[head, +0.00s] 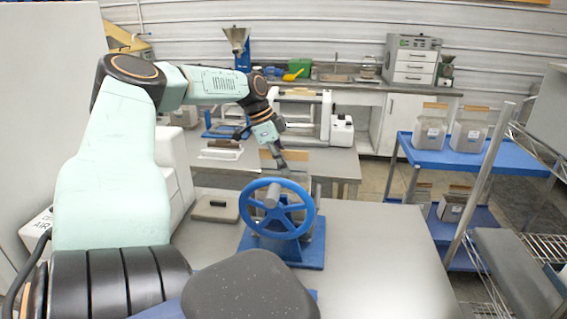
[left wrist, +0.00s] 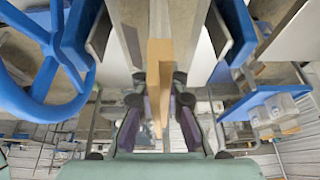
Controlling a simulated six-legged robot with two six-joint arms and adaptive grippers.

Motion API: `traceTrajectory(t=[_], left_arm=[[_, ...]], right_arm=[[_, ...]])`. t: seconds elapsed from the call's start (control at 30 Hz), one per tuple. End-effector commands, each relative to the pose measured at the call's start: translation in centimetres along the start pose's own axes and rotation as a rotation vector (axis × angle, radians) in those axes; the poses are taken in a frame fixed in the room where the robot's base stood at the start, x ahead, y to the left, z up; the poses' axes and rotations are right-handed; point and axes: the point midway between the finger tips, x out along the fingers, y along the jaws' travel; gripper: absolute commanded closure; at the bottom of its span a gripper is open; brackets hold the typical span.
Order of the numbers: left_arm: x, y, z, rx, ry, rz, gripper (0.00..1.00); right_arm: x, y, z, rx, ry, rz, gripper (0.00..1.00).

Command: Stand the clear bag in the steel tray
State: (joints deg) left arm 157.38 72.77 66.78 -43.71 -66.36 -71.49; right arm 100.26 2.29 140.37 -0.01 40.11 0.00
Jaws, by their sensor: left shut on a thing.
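My left gripper (head: 281,164) is behind the blue handwheel, pointing down. In the left wrist view its fingers (left wrist: 159,103) are closed on a tan strip (left wrist: 160,65), seen edge-on. This looks like the header of the clear bag; the tan header (head: 296,155) also shows beside the gripper in the head view. The bag's clear body is mostly hidden behind the wheel in the head view, and I cannot tell whether it touches anything below. I cannot pick out the steel tray with certainty. My right gripper is not in view.
The blue handwheel (head: 279,209) stands on a blue base on the near steel table (head: 375,240). The table's right side is clear. A blue cart (head: 500,160) at right holds similar bags with tan headers (head: 478,108). A bench with a white press (head: 340,130) stands behind.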

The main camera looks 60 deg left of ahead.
Motion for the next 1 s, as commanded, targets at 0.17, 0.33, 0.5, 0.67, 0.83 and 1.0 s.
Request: traceTrajectory(t=[0.17, 0.33, 0.5, 0.67, 0.83, 1.0], left_arm=[[0.0, -0.11, -0.08, 0.001, 0.003, -0.004, 1.0], [-0.01, -0.1, -0.08, 0.001, 0.002, -0.004, 0.85], [0.06, -0.06, -0.01, 0.001, 0.001, -0.002, 0.71], [0.12, -0.03, 0.03, 0.0, 0.001, -0.001, 0.62], [0.36, 0.12, 0.21, -0.001, -0.002, 0.004, 0.62], [-0.27, 0.04, 0.11, 0.0, 0.001, 0.002, 0.62]], right_arm=[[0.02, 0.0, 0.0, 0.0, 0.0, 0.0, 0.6], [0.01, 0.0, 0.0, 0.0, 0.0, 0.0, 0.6], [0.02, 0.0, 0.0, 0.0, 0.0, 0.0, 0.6], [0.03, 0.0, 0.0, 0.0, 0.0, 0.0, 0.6], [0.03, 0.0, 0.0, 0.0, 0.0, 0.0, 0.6], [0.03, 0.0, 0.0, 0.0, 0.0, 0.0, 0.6]])
